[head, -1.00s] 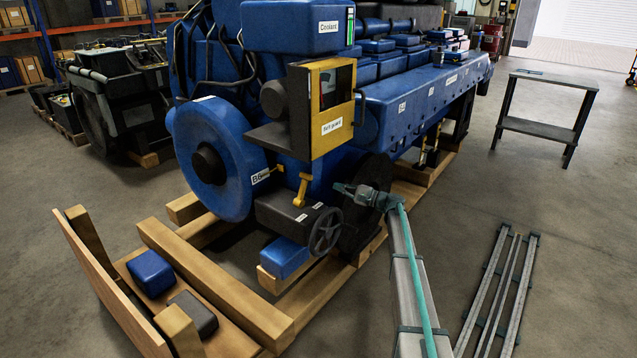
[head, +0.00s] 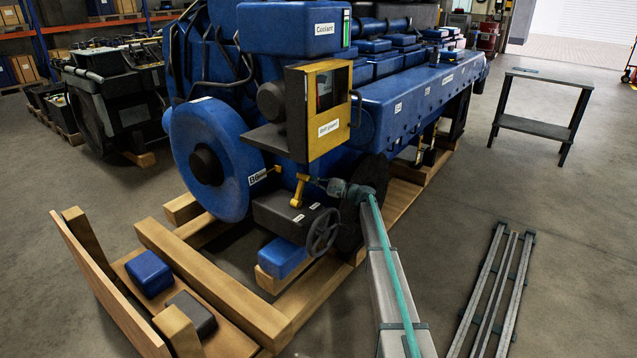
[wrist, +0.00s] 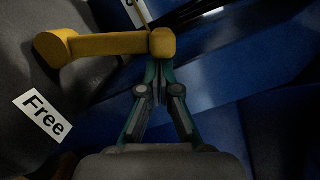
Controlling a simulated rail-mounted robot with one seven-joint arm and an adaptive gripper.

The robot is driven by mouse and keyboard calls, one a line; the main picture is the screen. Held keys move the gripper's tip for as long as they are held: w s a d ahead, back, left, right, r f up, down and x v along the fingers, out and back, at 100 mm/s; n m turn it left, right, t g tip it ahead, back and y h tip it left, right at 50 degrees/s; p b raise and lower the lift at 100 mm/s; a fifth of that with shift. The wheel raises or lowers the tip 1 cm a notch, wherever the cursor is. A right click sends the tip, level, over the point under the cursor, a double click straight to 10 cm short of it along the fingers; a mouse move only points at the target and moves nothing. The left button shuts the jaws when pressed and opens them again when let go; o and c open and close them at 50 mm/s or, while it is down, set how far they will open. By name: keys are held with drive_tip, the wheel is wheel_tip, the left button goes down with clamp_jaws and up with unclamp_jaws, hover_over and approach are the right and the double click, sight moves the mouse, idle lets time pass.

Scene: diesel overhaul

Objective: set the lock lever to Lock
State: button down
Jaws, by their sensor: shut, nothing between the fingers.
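The yellow lock lever (head: 299,190) stands up from the dark box on the front of the blue engine. In the wrist view the lever (wrist: 105,44) lies across the top, with a rounded knob at each end. A label reading "Free" (wrist: 42,114) is on the dark surface below its left end. My gripper (head: 317,182) is right of the lever's upper end. In the wrist view my gripper (wrist: 158,70) is shut and empty, its fingertips right at the lever's right knob. I cannot tell whether they touch. The Lock label cannot be read.
A dark handwheel (head: 323,232) is on the box below my gripper. A yellow-framed guard (head: 330,110) overhangs above the lever. The blue round wheel (head: 212,160) is to the left. Wooden skid beams (head: 210,285) lie below.

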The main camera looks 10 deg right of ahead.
drive_tip(key=shift+s+a, duration=0.1)
idle(0.3)
drive_tip(key=s+a+r+n+g+h+b, duration=0.1)
drive_tip(key=s+a+r+n+b, duration=0.1)
drive_tip(key=s+a+n+b, duration=0.5)
drive_tip(key=shift+a+r+n+g+h+b, duration=0.35)
drive_tip(key=shift+n+b, duration=0.55)
drive_tip(key=shift+b, duration=1.5)
drive_tip(key=shift+s+f, duration=0.15)
drive_tip(key=shift+s, duration=0.05)
drive_tip(key=v, duration=1)
drive_tip(key=shift+b, duration=0.4)
